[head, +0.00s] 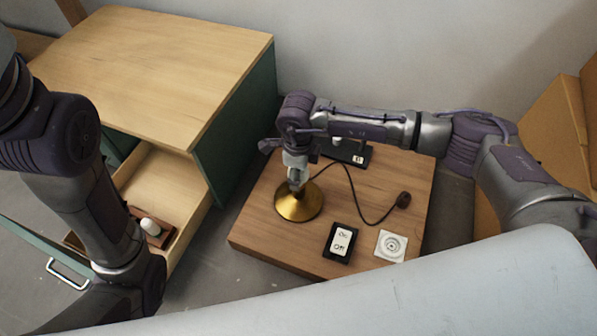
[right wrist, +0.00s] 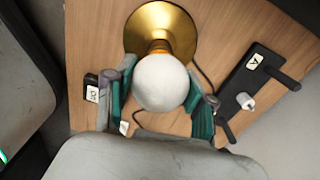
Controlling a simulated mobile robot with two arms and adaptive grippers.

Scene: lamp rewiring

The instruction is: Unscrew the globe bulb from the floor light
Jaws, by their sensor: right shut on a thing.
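The floor light has a round brass base (head: 299,206), which stands on a wooden board. In the right wrist view the white globe bulb (right wrist: 162,84) sits at the brass lamp's amber neck (right wrist: 160,47). My right gripper (right wrist: 160,90) is shut on the globe bulb, with teal pads on its left and right sides. In the head view my right gripper (head: 296,172) is above the brass base and mostly hides the bulb. My left arm comes in from the left, and its gripper is not visible.
The wooden board (head: 262,222) also holds an On/Off switch (head: 340,243), a white socket (head: 391,246), a dark plug (head: 404,200) with cord, and a black stand labelled A (right wrist: 254,70). A white bulb (head: 150,227) lies in the open drawer (head: 190,214) of the cabinet (head: 165,55).

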